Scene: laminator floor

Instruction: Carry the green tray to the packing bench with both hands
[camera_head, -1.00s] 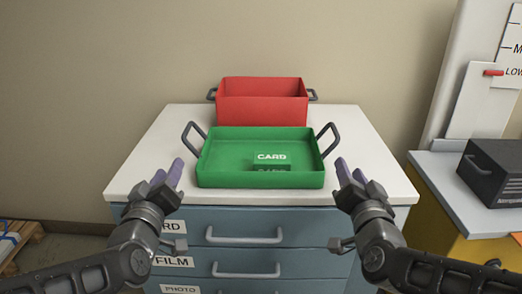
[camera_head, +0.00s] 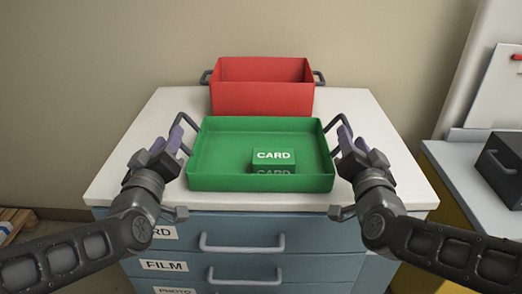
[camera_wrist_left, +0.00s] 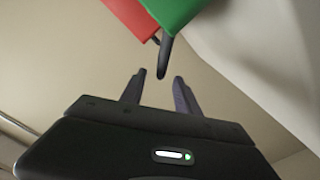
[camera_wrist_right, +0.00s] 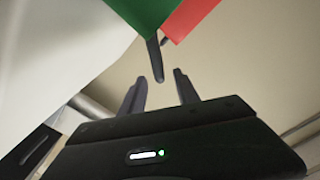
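The green tray (camera_head: 215,180) sits on the white top of a blue drawer cabinet, with a green box marked CARD (camera_head: 273,158) inside it. It has a dark handle at each end, the left handle (camera_head: 186,121) and the right handle (camera_head: 340,121). My left gripper (camera_head: 180,138) is open at the left handle; in the left wrist view that handle (camera_wrist_left: 163,58) reaches down toward the gap between the fingers. My right gripper (camera_head: 346,138) is open at the right handle, which likewise points between the fingers in the right wrist view (camera_wrist_right: 155,60). Neither gripper is closed on a handle.
A red bin (camera_head: 262,96) with dark handles stands right behind the green tray. A dark box (camera_head: 503,165) sits on a grey-topped yellow unit at the right. The white cabinet top (camera_head: 125,180) is clear on both sides of the tray.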

